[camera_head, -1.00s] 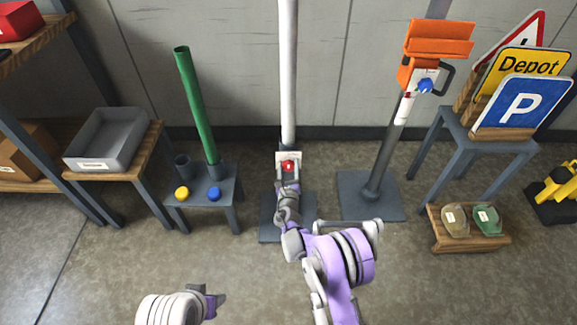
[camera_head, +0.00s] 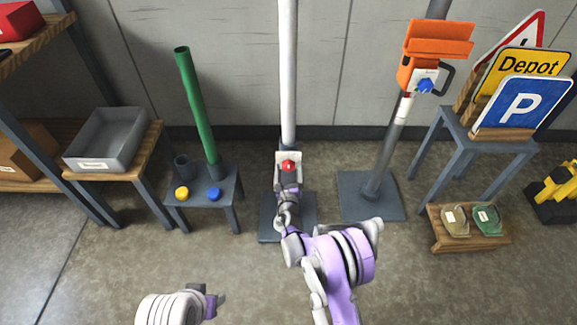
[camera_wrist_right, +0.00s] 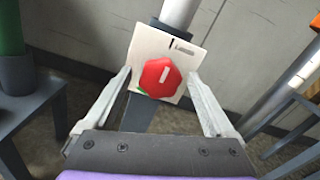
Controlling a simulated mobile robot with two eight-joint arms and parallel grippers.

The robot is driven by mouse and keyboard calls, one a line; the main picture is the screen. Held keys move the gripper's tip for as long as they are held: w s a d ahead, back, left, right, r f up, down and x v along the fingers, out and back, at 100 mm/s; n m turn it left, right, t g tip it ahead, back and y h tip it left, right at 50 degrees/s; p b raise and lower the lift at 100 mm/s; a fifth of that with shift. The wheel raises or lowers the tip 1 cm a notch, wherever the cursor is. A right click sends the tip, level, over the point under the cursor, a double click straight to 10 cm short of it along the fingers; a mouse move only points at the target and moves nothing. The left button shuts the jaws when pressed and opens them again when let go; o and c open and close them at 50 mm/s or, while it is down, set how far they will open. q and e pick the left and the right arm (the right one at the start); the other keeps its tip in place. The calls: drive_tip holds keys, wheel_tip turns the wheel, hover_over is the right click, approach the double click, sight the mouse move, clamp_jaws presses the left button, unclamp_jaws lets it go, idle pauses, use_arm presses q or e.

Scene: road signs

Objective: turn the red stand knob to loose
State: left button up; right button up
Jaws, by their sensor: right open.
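The red stand knob (camera_head: 288,166) is on a pale plate (camera_head: 281,158) low on the white post (camera_head: 288,75). In the right wrist view the knob (camera_wrist_right: 160,77) has a short white mark, nearly upright and slightly tilted, and a bit of green shows at its lower left edge. The plate (camera_wrist_right: 150,45) carries a dark line and a small label that I cannot read. My right gripper (camera_wrist_right: 158,78) is open, with one finger on each side of the knob in that view; I see no contact. My left gripper (camera_head: 218,301) is at the bottom, away from the stand.
A low table (camera_head: 228,190) with a green post (camera_head: 195,105) and yellow and blue knobs stands left. An orange-topped stand (camera_head: 372,187) with a blue knob is right. Road signs (camera_head: 520,105) lean on a stool farther right. Open floor lies in front.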

drive_tip(key=s+p, duration=0.1)
drive_tip(key=s, duration=0.8)
drive_tip(key=shift+s+p, duration=0.2)
drive_tip(key=shift+p, duration=0.1)
drive_tip(key=shift+r, duration=0.1)
